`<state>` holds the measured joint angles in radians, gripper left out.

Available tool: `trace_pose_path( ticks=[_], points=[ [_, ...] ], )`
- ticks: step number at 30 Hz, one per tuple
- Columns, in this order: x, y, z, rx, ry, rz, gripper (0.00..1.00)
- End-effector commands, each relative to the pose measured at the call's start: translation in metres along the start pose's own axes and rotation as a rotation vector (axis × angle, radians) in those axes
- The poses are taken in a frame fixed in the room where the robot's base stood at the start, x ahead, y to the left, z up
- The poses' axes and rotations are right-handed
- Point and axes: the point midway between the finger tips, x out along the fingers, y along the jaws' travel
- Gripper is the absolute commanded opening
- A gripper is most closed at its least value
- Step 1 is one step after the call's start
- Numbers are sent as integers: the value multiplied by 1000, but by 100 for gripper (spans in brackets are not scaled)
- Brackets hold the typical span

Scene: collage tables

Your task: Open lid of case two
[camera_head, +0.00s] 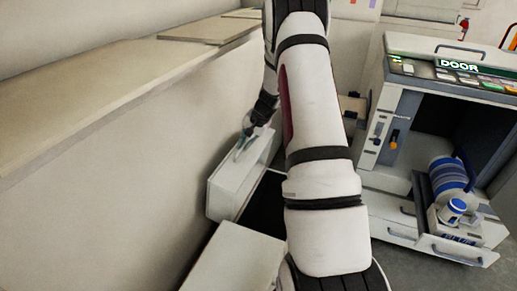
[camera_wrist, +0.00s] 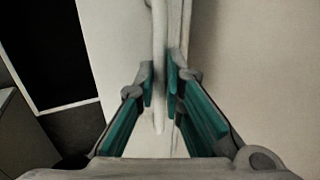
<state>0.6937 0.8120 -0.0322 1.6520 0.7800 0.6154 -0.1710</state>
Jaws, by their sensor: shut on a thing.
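A white case (camera_head: 235,262) stands low beside the wall, partly hidden behind my arm. Its dark interior (camera_head: 262,203) shows, and also appears at the left of the wrist view (camera_wrist: 52,50). A white lid (camera_head: 228,190) stands raised at the far side of this opening. My gripper (camera_head: 243,146) is at the lid's upper edge. In the wrist view, the green-padded fingers (camera_wrist: 161,92) are shut on a thin pale lid edge (camera_wrist: 159,35) that runs between them. I see no label telling which case this is.
A pale ledge (camera_head: 100,95) runs along the wall at left, with flat panels (camera_head: 205,28) on it. At right stands a cabinet marked DOOR (camera_head: 390,75), with an open drawer (camera_head: 440,245) holding a blue-striped round object (camera_head: 447,175) and a mug (camera_head: 453,210).

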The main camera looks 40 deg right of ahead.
Motion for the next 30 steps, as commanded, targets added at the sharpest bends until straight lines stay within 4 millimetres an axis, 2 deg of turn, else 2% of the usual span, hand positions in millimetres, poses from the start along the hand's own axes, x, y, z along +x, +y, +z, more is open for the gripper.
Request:
trace_pose_path(
  ticks=[3,9,22,23,25,30],
  points=[
    [7,-14,0,-4,-1,-2,0],
    [12,-24,0,-4,0,-2,0],
    [12,-26,0,-3,0,-3,0],
    [12,-26,0,-3,0,-3,12],
    [12,-26,0,-3,0,-3,27],
    [13,-25,0,-2,0,-2,29]
  ],
)
